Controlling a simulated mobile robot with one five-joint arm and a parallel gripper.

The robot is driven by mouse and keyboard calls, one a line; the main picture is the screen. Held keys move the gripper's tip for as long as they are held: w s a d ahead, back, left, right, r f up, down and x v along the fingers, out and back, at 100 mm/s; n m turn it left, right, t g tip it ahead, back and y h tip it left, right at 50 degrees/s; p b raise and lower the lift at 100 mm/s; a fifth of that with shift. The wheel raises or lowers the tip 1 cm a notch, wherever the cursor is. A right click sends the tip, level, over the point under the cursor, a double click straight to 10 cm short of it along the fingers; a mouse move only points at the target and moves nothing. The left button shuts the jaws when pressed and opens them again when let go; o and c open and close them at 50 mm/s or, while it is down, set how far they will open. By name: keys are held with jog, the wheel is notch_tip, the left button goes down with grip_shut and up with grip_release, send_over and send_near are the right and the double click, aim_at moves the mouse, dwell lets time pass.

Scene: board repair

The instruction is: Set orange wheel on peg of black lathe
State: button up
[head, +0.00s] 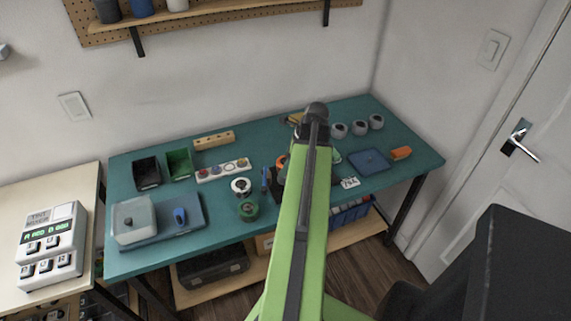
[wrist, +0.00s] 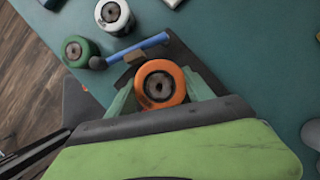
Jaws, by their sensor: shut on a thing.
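The orange wheel (wrist: 161,84) is between the two pale green fingers of my gripper (wrist: 160,80), which is shut on it. Its dark hub faces the wrist camera. The black lathe (wrist: 185,54) shows just beyond the wheel in the wrist view, partly covered by the wheel and fingers. I cannot tell whether the wheel touches it. Its peg is not visible. In the head view my arm hides most of the lathe; a sliver of the orange wheel (head: 281,161) shows left of the arm.
A blue bar (wrist: 140,47) with a black knob lies by the lathe. A white wheel (head: 240,186) and green wheel (head: 248,209) stand to the left. Several grey rolls (head: 358,128), a blue plate (head: 369,161) and an orange block (head: 400,153) are to the right.

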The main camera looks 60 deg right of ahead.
jog(key=shift+f, duration=0.1)
jog(key=shift+f+b, duration=0.75)
jog(key=shift+b, duration=0.1)
jog(key=shift+f, duration=0.25)
jog(key=shift+f+b, duration=0.5)
jog(key=shift+b, duration=0.25)
jog(key=shift+f+b, duration=0.3)
dwell(0.8)
jog(key=o, duration=1.6)
jog(key=shift+o, duration=0.2)
jog(key=shift+o, duration=1.3)
